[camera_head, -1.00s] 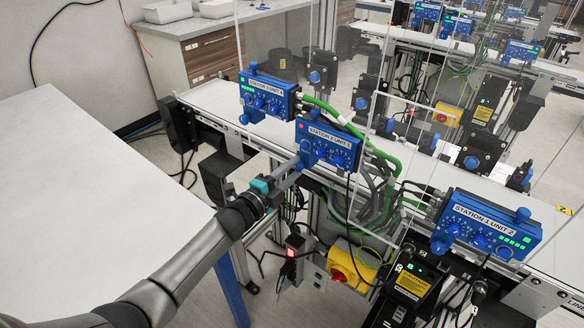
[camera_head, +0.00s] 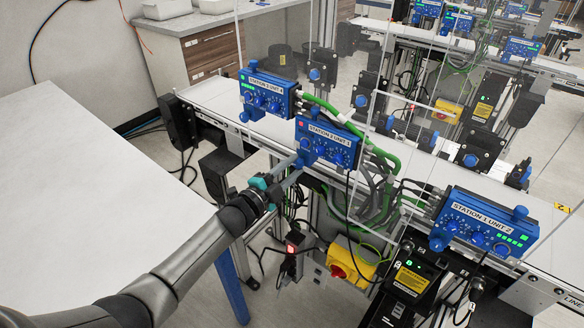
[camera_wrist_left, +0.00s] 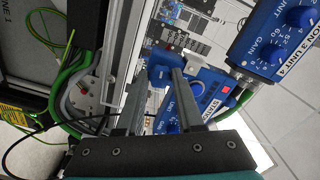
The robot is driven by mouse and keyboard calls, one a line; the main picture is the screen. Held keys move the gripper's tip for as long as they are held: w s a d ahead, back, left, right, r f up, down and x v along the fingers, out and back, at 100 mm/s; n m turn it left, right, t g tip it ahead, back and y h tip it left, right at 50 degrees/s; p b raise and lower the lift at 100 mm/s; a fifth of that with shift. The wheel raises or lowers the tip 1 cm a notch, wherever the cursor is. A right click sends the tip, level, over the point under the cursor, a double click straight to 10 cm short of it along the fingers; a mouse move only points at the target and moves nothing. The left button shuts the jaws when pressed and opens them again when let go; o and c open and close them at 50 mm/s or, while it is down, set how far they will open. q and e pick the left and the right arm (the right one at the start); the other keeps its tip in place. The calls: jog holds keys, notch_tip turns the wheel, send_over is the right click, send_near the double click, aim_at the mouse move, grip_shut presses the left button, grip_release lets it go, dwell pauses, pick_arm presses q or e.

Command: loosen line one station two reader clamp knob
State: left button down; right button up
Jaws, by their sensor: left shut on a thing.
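The station two reader (camera_head: 328,143) is a blue box with dials and a red light, mounted on the near rail of the front conveyor. My left gripper (camera_head: 299,163) reaches its lower left side, where the clamp knob is mostly hidden by the fingers in the head view. In the left wrist view, a blue clamp knob (camera_wrist_left: 159,74) sits between the fingertips of my left gripper (camera_wrist_left: 160,78). The gripper is shut on it. The station two reader (camera_wrist_left: 200,112) shows behind the right finger there. My right gripper is not in view.
Neighbouring blue readers stand left (camera_head: 267,92) and right (camera_head: 484,226) on the rail. Green and grey cables (camera_head: 375,175) hang close by on the right. A yellow switch box (camera_head: 352,262) is below. A bare white table (camera_head: 85,190) lies to the left.

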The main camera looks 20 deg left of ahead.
pick_arm(q)
jog(key=c, duration=0.5)
grip_release()
jog(key=shift+c, duration=0.2)
jog(key=shift+s, duration=0.1)
jog(key=v, duration=1.5)
jog(key=shift+r, duration=0.1)
jog(key=s+a+f+n+g+y+b, duration=0.1)
jog(key=s+f+n+g+y+b, duration=0.2)
jog(key=f, duration=0.8)
jog(key=s+a+f+n+g+y+b, duration=0.1)
jog(key=s+f+n+g, duration=0.15)
jog(key=s+f, duration=0.65)
jog(key=s+a+f+n+g+y+b, duration=0.15)
jog(key=f+n, duration=0.25)
jog(key=f, duration=1)
jog(key=s+d+f+n+g+b, duration=0.2)
jog(key=s+d+f+g+b, duration=0.1)
jog(key=s+f, duration=0.6)
jog(key=s+d+f+n+g+b, duration=0.3)
jog(key=s+f+g, duration=0.3)
jog(key=s, duration=1.1)
notch_tip(320, 180, down, 4)
jog(key=shift+d+f+y, duration=0.1)
jog(key=shift+d+y, duration=0.25)
jog(key=shift+d, duration=0.5)
